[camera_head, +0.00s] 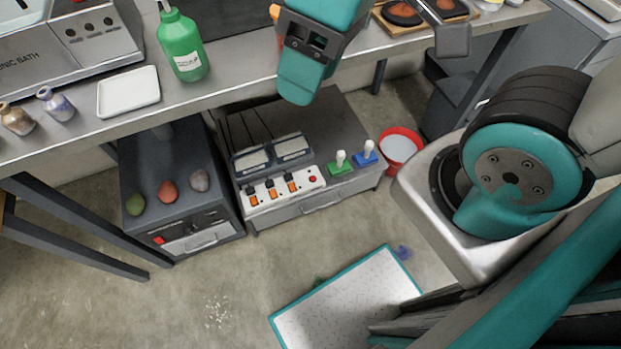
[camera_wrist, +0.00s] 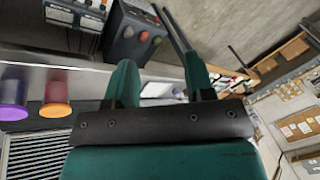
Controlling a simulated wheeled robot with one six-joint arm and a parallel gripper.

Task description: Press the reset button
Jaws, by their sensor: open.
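A white control panel (camera_head: 285,188) with several orange rocker switches sits on the front of a grey cabinet under the bench. A small red round button (camera_head: 313,179) is at the panel's right end. A second red button-like square (camera_head: 159,240) is on the front of the dark box to the left. No label is readable, so I cannot tell which is the reset button. My gripper (camera_head: 300,92) hangs in front of the bench edge, above and apart from the panel. In the wrist view my gripper (camera_wrist: 160,72) is open and empty, with its two teal fingers spread.
The bench (camera_head: 225,92) overhangs the cabinet's back. A green bottle (camera_head: 181,45) and a white tray (camera_head: 128,91) stand on it. Green and blue levers (camera_head: 341,163) are right of the panel. Three stones lie on the dark box (camera_head: 180,160). A red bucket (camera_head: 399,150) stands right.

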